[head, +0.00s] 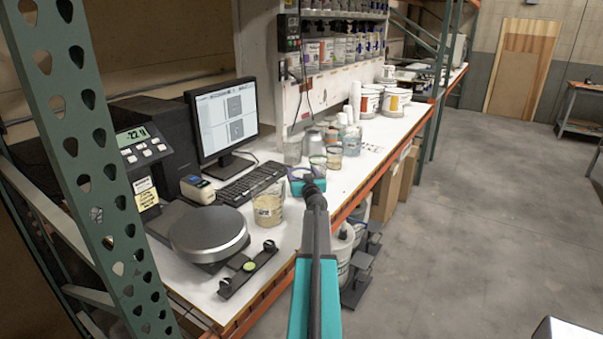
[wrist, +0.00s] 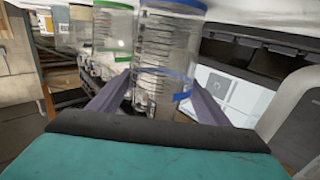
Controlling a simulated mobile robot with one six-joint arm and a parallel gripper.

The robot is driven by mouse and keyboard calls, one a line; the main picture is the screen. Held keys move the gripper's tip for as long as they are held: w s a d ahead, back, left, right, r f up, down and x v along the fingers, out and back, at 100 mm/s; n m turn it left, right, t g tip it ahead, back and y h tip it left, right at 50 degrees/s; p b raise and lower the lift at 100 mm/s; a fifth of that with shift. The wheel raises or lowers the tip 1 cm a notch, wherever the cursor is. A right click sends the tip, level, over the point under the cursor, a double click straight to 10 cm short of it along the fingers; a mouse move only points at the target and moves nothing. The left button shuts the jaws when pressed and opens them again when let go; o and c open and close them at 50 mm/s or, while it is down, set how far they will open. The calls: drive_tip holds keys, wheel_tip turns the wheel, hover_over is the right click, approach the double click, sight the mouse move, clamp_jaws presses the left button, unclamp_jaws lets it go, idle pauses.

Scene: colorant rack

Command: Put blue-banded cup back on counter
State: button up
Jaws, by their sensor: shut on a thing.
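The blue-banded cup (wrist: 163,68) is a clear, marked cup with a blue rim and a blue strip low on its side. It stands between the two fingers of my gripper (wrist: 160,92) in the wrist view, and the gripper is shut on it. In the head view the blue rim of the cup (head: 293,177) shows at the end of my arm, over the front part of the white counter (head: 345,190). My gripper (head: 307,182) hides part of the cup there. I cannot tell whether its base touches the counter.
A green-rimmed cup (wrist: 112,42) is close behind the held cup. A cup with beige contents (head: 268,209) stands nearer, beside a round scale (head: 208,233). A keyboard (head: 252,183) and monitor (head: 225,118) are to the left. Paint buckets (head: 370,100) stand farther back.

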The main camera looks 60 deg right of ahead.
drive_tip(key=o, duration=1.4)
drive_tip(key=shift+f, duration=0.1)
drive_tip(key=shift+r, duration=0.2)
drive_tip(key=v, duration=1.2)
idle(0.4)
